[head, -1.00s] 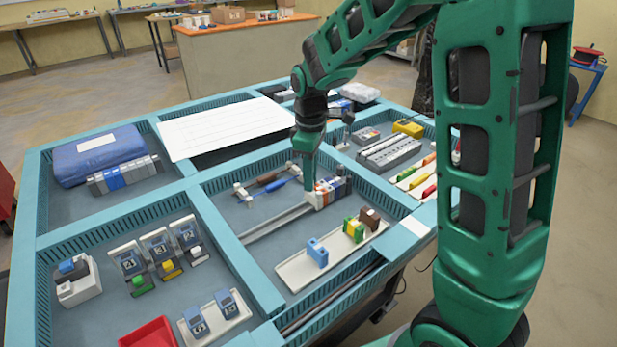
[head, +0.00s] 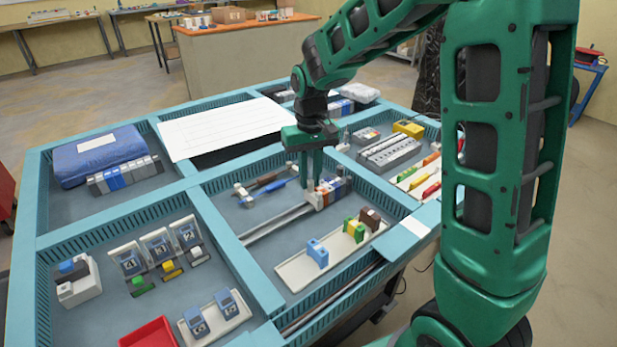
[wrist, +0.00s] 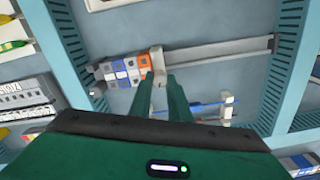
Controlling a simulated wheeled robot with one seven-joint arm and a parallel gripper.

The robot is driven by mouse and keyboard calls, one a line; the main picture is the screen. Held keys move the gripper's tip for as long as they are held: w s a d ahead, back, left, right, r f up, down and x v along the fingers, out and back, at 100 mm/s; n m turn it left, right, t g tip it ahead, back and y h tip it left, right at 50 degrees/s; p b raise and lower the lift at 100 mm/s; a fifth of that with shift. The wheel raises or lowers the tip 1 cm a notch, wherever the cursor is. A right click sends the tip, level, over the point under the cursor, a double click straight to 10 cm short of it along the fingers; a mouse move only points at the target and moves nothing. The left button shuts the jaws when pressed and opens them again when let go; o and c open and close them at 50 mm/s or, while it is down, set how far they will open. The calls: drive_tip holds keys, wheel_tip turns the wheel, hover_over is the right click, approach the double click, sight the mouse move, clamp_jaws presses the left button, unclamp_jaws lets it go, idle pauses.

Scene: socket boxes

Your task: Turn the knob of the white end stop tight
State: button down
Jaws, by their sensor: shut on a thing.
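The white end stop (head: 315,200) sits on the metal rail at the near end of a row of terminal blocks (head: 333,188). In the wrist view the end stop (wrist: 158,66) stands beside the orange block at the row's end. My gripper (head: 311,183) points down at the end stop, and its fingers (wrist: 168,84) are shut on the end stop's knob. The fingers hide most of the knob, so its turn cannot be read.
The bare rail (head: 275,222) runs on from the end stop. Screwdrivers (head: 270,184) lie on a holder close beside my fingers. A white tray (head: 292,277) with blue, green-yellow and brown blocks stands in front. Teal dividers (head: 215,220) border the compartment.

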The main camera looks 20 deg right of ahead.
sight(310, 180)
drive_tip(key=m, duration=0.7)
drive_tip(key=shift+w+r, duration=0.1)
drive_tip(key=shift+w, duration=0.1)
drive_tip(key=m, duration=0.7)
idle(0.5)
drive_tip(key=c, duration=1.9)
unclamp_jaws()
drive_tip(key=shift+s, duration=0.1)
wheel_tip(310, 180, up, 11)
drive_tip(key=shift+f, duration=0.2)
